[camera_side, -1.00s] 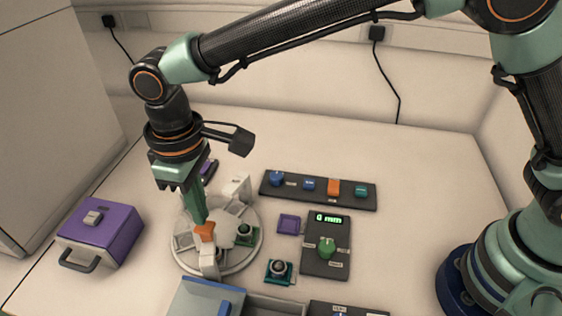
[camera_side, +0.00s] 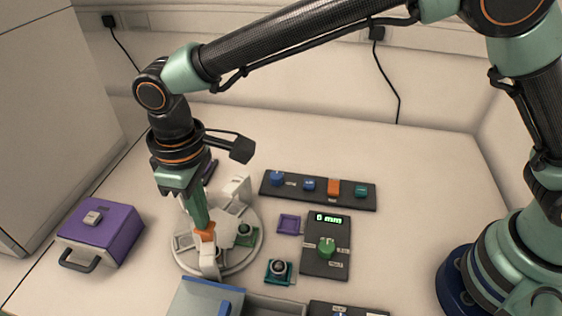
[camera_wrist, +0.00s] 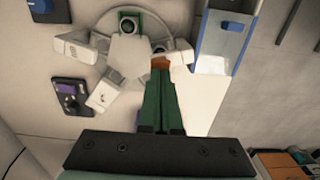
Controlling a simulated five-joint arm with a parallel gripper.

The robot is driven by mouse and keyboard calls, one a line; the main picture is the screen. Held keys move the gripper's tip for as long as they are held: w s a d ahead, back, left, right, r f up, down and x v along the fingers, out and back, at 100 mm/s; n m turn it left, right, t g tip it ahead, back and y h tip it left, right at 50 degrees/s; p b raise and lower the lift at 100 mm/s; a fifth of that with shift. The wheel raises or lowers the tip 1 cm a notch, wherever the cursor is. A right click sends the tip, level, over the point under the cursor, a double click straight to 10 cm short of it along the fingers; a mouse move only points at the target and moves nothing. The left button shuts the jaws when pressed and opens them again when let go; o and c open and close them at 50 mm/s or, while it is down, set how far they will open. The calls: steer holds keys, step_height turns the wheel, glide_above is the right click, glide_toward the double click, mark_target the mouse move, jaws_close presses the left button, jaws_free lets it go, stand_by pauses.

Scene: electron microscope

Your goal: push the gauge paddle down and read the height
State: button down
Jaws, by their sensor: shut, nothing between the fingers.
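The orange gauge paddle (camera_side: 207,237) sits on the round grey-white stage (camera_side: 252,257) at lower left in the side view. It also shows in the wrist view (camera_wrist: 160,62), just beyond the fingertips. My gripper (camera_side: 204,228) is shut, with its green fingers pointing down onto the paddle. The tips appear to touch the paddle's top and hide part of it. In the wrist view my gripper (camera_wrist: 161,72) also shows closed and empty. The lit green display (camera_side: 328,219) on the dark panel reads a single digit and "mm"; the digit looks like 0 or 6.
A purple box (camera_side: 100,232) stands left of the stage. A grey tray with a blue edge (camera_side: 197,300) lies close in front. A dark strip with several coloured knobs (camera_side: 293,190) lies behind. The table is clear at the right of the panel.

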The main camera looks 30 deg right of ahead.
steer(key=shift+f, duration=1)
stand_by(0.5)
steer(key=shift+r, duration=3.55)
